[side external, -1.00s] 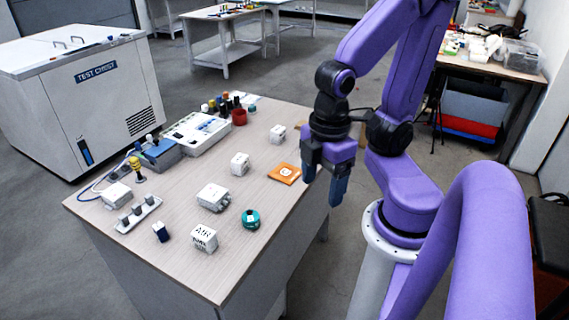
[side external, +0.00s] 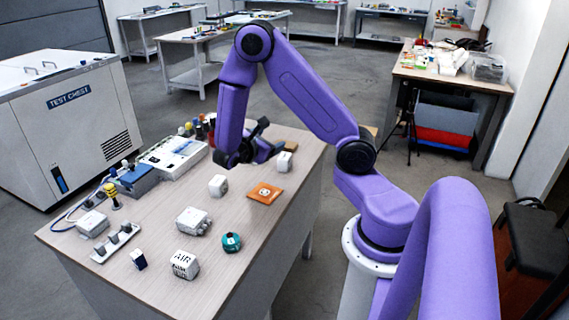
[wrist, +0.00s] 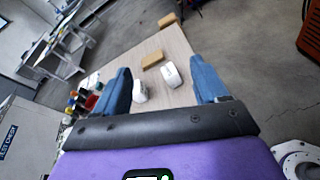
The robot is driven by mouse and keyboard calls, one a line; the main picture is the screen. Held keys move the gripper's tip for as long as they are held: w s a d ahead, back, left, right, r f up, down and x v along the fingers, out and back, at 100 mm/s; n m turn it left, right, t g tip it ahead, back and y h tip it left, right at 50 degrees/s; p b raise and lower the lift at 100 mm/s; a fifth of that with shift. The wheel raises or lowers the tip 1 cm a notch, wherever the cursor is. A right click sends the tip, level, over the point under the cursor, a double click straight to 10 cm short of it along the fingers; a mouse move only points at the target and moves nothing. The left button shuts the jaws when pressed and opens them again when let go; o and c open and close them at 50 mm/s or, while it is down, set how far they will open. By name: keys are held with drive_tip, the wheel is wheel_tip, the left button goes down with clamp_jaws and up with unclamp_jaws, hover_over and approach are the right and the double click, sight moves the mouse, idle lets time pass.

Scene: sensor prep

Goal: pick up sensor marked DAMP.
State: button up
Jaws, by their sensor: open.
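Several small white box sensors sit on the table (side external: 150,290). One (side external: 285,160) is at the back right, one (side external: 218,186) near the middle, and a larger one (side external: 193,221) further forward. The front one (side external: 184,265) reads AIR; I cannot read DAMP on any. My gripper (side external: 266,144) is above the far part of the table, tilted, near the back-right sensor. In the wrist view, my gripper's blue fingers (wrist: 162,88) are spread and empty.
An orange card (side external: 264,193) and a teal round item (side external: 231,242) lie on the table. A white instrument box (side external: 172,157) and colored-topped items stand at the back left. Brown blocks (wrist: 152,60) show in the wrist view. A test chest (side external: 75,135) stands left.

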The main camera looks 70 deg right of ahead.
sight(285, 154)
drive_tip(key=w+d+f+n+t+h, duration=0.25)
drive_tip(key=d+f+n, duration=0.35)
drive_tip(key=d+f, duration=0.45)
drive_tip(key=shift+t, duration=0.25)
drive_tip(key=f, duration=0.2)
drive_tip(key=d+f, duration=0.1)
drive_tip(key=f, duration=0.1)
drive_tip(key=d+f, duration=0.1)
drive_tip(key=f, duration=0.1)
drive_tip(key=shift+s+f, duration=0.2)
drive_tip(key=shift+f, duration=0.05)
drive_tip(key=shift+w+d, duration=0.25)
drive_tip(key=shift+d, duration=1.5)
drive_tip(key=shift+w+d, duration=0.2)
drive_tip(key=shift+d, duration=1.5)
drive_tip(key=shift+c, duration=0.3)
drive_tip(key=c, duration=1)
drive_tip(key=shift+r, duration=0.1)
